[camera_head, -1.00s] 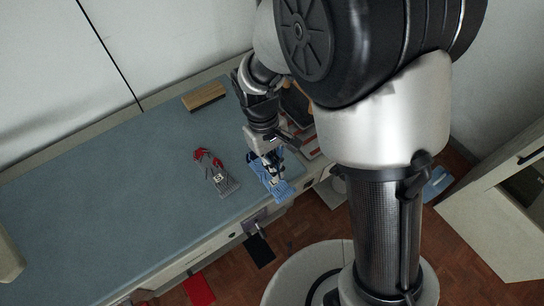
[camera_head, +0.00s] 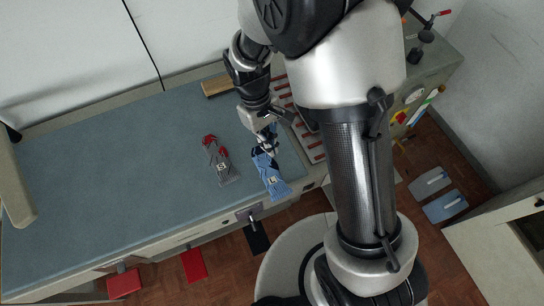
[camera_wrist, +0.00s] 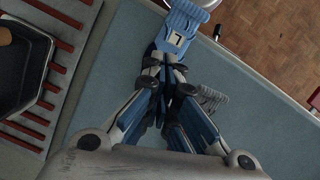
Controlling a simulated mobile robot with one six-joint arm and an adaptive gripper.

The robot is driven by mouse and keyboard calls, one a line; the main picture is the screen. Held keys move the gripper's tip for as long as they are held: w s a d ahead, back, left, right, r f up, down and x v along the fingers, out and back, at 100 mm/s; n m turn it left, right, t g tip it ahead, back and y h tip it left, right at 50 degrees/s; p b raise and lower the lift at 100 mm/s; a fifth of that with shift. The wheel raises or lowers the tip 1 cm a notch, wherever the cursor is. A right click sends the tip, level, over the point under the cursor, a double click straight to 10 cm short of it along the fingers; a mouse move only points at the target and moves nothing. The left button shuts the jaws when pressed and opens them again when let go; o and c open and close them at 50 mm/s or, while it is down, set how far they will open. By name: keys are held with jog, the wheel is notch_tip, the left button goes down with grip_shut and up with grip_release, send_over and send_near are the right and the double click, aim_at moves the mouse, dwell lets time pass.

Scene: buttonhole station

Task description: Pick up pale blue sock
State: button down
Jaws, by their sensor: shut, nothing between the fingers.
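The pale blue sock (camera_head: 271,180) lies on the blue-grey table top (camera_head: 110,175) near its front right edge. It has dark blue parts at its far end and a small white tag with a dark mark. My gripper (camera_head: 267,149) is over the sock's dark far end, shut and empty. In the wrist view the fingertips (camera_wrist: 166,82) are closed together, and the sock (camera_wrist: 180,28) extends beyond them toward the table edge. The fingers hide part of the sock. I cannot tell whether they touch it.
A grey sock with red ends (camera_head: 222,165) lies left of the blue one. A brown block (camera_head: 214,86) is at the back. A red-slatted rack (camera_head: 312,146) stands close on the right. The table's left side is clear.

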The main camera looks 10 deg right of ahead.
aim_at(275, 173)
jog(key=b+x, duration=0.3)
jog(key=x, duration=0.7)
jog(key=shift+s, duration=0.2)
jog(key=shift+s+d+r, duration=0.15)
jog(key=shift+s+d, duration=0.35)
jog(key=shift+s, duration=0.25)
jog(key=shift+s+d+r, duration=0.1)
jog(key=shift+s+d, duration=0.45)
jog(key=shift+s, duration=0.2)
jog(key=shift+s, duration=0.1)
